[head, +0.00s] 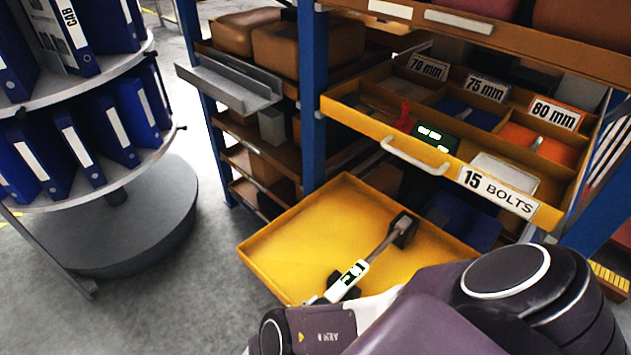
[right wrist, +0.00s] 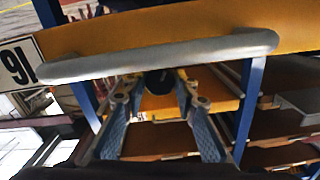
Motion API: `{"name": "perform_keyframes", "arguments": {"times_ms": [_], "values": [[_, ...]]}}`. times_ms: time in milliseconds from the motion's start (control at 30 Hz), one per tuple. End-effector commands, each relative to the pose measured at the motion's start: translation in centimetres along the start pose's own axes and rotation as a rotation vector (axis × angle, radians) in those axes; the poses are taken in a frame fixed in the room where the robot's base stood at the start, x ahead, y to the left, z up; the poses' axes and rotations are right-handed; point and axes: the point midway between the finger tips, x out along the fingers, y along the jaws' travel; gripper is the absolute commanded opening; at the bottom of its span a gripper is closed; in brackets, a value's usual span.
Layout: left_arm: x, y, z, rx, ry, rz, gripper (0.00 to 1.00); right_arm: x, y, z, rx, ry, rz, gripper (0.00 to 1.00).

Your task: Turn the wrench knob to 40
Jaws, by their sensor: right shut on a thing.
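The wrench (head: 376,248) lies in the open lower yellow drawer (head: 300,225), with its dark head towards the back right. Its white body carries a small dark display (head: 355,272) with lit figures too small to read. Its near end runs under my right arm, which hides the knob in the head view. In the right wrist view, the two fingers of my right gripper (right wrist: 160,97) close in on a dark round end (right wrist: 161,82), which looks like the wrench knob. The fingers appear shut on it. My left gripper is not in view.
A grey handle (right wrist: 160,56) crosses close to my right fingers. A round binder rack (head: 140,215) stands left, with bare floor in front.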

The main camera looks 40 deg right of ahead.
Motion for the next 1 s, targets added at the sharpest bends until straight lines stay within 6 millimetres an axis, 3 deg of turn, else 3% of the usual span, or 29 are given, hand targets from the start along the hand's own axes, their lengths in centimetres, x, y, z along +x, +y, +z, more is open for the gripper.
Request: {"name": "perform_keyframes", "arguments": {"times_ms": [233,1000], "values": [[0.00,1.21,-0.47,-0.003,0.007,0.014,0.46,0.02,0.02,0.02,0.000,0.000,0.001,0.03],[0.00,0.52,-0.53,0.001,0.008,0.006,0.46,0.04,0.04,0.04,-0.001,0.000,0.001,0.03]]}}
